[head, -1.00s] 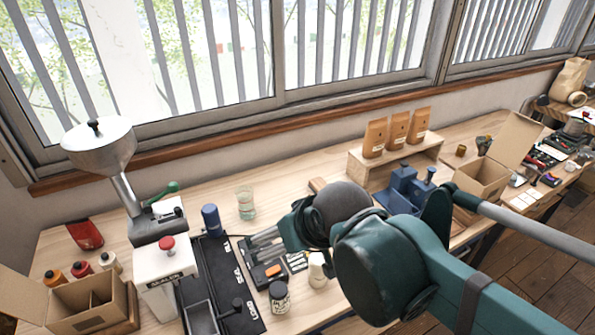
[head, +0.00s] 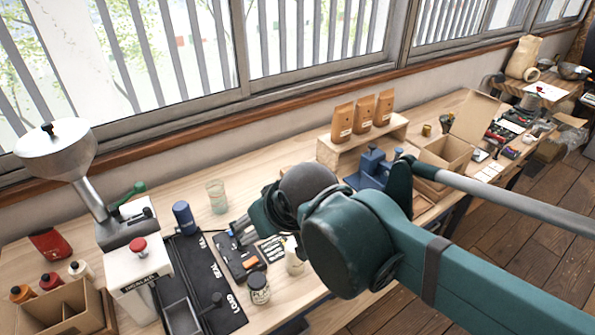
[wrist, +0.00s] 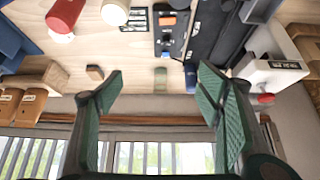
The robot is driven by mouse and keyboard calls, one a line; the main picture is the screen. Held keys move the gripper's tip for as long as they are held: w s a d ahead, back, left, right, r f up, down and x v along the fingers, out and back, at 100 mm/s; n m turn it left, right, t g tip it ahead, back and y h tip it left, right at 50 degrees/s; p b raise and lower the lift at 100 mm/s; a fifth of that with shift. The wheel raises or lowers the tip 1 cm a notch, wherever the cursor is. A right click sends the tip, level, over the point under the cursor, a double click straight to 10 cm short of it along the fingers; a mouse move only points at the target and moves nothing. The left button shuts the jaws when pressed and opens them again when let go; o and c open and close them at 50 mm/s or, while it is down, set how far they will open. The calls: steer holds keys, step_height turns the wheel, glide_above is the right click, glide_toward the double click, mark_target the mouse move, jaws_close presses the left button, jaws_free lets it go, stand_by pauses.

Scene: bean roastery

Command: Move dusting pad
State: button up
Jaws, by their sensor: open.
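I cannot tell for certain which thing is the dusting pad. A small brown block (wrist: 95,72) lies on the bench in the wrist view, beside my left-hand finger, and may be it. My gripper (wrist: 161,82) is open, its two green fingers wide apart with nothing between them that I can see held. A clear glass (wrist: 160,77) shows beyond the gap. In the head view my arm covers the gripper and part of the bench.
A black mat (head: 208,285), blue cylinder (head: 184,217), glass (head: 217,197) and dark-lidded jar (head: 258,288) stand left of my arm. A wooden riser (head: 330,152) bears several brown bags. A grinder (head: 100,200) stands at left. Clear bench lies near the window.

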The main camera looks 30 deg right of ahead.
steer(key=shift+w+d+r, duration=0.15)
steer(key=shift+w+r, duration=0.15)
steer(key=shift+w, duration=0.05)
steer(key=c, duration=0.4)
steer(key=w+d+r, duration=0.1)
steer(key=w+m, duration=0.1)
steer(key=w, duration=0.1)
steer(key=w+d+r+m, duration=0.1)
steer(key=w, duration=0.1)
steer(key=shift+w+d+r+g, duration=0.1)
steer(key=shift+d+r+g, duration=0.25)
steer(key=shift+g, duration=0.05)
jaws_close()
steer(key=w+d+f+m+g+p, duration=0.15)
steer(key=w+d+m, duration=0.35)
steer(key=w+d, duration=0.6)
steer(key=w+d+f+m+g+p, duration=0.15)
steer(key=w+d+m, duration=0.25)
steer(key=w+d, duration=0.75)
steer(key=w+d+f+m+g, duration=0.1)
steer(key=w+d+f+m, duration=0.2)
steer(key=w+d+f, duration=0.2)
steer(key=w+d+f+m+g+p, duration=0.1)
steer(key=w+d+f+m+g, duration=0.1)
steer(key=w+d+f, duration=0.4)
steer(key=shift+w+d+f+m, duration=0.15)
steer(key=shift+d+f+m, duration=0.75)
steer(key=shift+d+f, duration=2.15)
steer(key=shift+d+r, duration=0.3)
